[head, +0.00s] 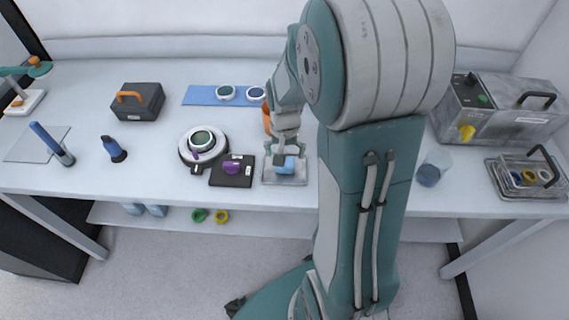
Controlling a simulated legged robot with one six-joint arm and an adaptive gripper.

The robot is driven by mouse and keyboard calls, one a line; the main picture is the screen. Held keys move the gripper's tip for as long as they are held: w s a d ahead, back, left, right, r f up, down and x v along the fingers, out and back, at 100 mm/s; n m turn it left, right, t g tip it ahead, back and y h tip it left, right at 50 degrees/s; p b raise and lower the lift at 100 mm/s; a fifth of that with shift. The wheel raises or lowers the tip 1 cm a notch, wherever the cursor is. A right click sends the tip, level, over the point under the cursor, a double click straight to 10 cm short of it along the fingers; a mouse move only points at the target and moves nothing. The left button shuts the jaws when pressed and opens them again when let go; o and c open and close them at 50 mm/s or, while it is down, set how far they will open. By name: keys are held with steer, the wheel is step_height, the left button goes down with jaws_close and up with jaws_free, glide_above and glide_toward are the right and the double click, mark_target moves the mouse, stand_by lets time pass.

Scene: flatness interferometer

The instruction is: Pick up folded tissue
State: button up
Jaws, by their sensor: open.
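In the head view, a small light-blue folded piece that looks like the folded tissue (284,168) lies on a grey square tray (299,180) near the front edge of the white bench. My gripper (282,158) is right above the tissue, pointing down, with its fingers around or just over it. It is open. Its fingers partly cover the tissue, and I cannot tell whether they touch it. My arm hides the bench to the right of the tray.
Left of the tray are a black block with a purple knob (232,170) and a round white stand with a green-topped disc (201,140). A blue mat (205,96) lies behind.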

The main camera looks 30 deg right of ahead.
steer(key=shift+f, duration=1.35)
steer(key=c, duration=0.7)
steer(key=shift+r, duration=0.1)
steer(key=shift+r, duration=0.2)
step_height(320, 180, up, 2)
steer(key=shift+r, duration=0.25)
steer(key=s+a+r, duration=0.1)
steer(key=s+r, duration=0.2)
steer(key=s, duration=0.1)
steer(key=s+a+r, duration=0.1)
steer(key=s+r, duration=0.2)
steer(key=s, duration=0.2)
steer(key=s+r, duration=0.4)
steer(key=s, duration=0.1)
steer(key=shift+a, duration=0.4)
